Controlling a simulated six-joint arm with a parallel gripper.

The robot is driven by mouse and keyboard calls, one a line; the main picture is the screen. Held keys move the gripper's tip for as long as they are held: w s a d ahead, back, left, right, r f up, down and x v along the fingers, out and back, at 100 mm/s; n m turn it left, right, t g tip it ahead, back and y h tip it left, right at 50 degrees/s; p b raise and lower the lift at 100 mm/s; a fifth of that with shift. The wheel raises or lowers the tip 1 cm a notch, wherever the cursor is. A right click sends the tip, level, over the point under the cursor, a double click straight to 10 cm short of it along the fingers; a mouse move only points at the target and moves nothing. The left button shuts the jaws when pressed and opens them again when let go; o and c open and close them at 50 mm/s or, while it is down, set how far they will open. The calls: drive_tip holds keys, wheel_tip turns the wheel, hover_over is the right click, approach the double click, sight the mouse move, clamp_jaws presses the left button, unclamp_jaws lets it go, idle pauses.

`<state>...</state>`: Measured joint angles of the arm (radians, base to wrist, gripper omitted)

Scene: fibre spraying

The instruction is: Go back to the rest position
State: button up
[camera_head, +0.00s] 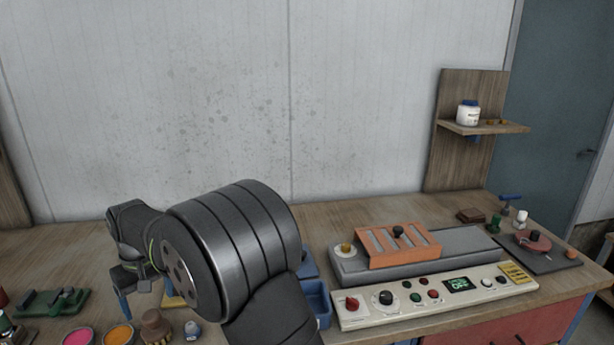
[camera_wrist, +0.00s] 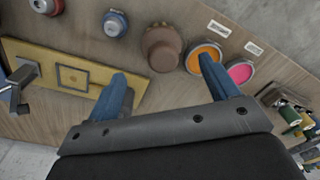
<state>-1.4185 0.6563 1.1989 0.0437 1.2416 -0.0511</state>
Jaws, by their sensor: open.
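My gripper (camera_wrist: 163,92) shows in the wrist view with its two blue fingers spread apart and nothing between them. Below the fingers lies the wooden bench top, with a brown knob-like object (camera_wrist: 162,48) just beyond the gap. In the head view my gripper (camera_head: 133,295) is at the lower left, above the bench, partly hidden by my own wrist. My dark arm covers the middle of the bench front.
A yellow plate (camera_wrist: 65,78) lies left of the fingers in the wrist view. Orange (camera_head: 118,336) and pink (camera_head: 78,338) pots stand at the front left. A control panel (camera_head: 440,300), an orange slotted block (camera_head: 398,262) and a shelf (camera_head: 485,128) are on the right.

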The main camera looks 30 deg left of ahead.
sight(153, 317)
drive_tip(key=f, duration=0.8)
drive_tip(key=shift+s+a+f, duration=0.15)
drive_tip(key=shift+a+f, duration=0.05)
drive_tip(key=shift+f, duration=0.15)
wheel_tip(153, 317, up, 3)
drive_tip(key=shift+f, duration=0.15)
drive_tip(key=shift+r, duration=0.8)
